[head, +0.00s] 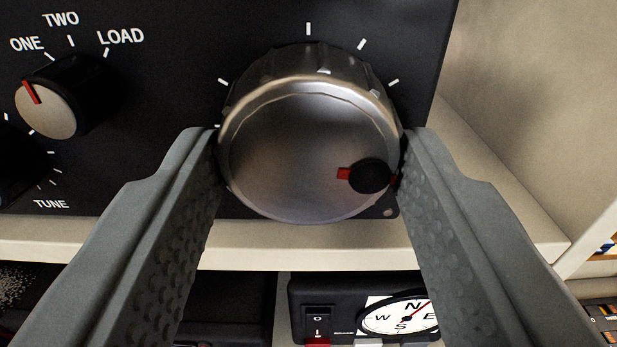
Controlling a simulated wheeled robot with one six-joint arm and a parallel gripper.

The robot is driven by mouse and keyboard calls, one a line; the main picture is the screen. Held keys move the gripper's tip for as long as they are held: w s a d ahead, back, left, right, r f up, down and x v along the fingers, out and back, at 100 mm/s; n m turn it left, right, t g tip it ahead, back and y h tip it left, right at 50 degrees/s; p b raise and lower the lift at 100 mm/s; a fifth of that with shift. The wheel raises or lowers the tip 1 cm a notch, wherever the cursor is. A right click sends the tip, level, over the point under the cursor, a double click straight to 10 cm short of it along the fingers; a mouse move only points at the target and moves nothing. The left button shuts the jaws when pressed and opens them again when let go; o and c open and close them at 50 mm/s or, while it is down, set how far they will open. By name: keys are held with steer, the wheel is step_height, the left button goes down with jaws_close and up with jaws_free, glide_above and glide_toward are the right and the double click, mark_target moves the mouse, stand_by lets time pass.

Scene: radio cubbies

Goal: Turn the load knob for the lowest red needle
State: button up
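A large silver knob (290,150) with a red mark and a small black crank handle (370,175) fills the middle of the view, on a black radio panel (180,110). My gripper (312,150) has its two grey fingers on either side of this knob, the tips touching or very near its rim. The crank handle sits at the knob's right side. A smaller selector knob (50,105) at the upper left has a red pointer and the labels ONE, TWO and LOAD; its pointer is turned toward ONE. No red-needle meter for the load is in view.
Below the radio runs a pale shelf edge (335,245). Under it is a black unit with a rocker switch (318,320) and a compass dial (400,318) with a red needle. A pale cubby wall (540,90) stands at the right.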

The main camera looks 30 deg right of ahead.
steer(key=shift+n, duration=0.3)
steer(key=n, duration=0.4)
steer(key=shift+n, duration=0.4)
steer(key=o, duration=1)
steer(key=shift+c, duration=0.2)
steer(key=shift+s, duration=0.1)
steer(key=v, duration=1.7)
steer(key=shift+s, duration=0.15)
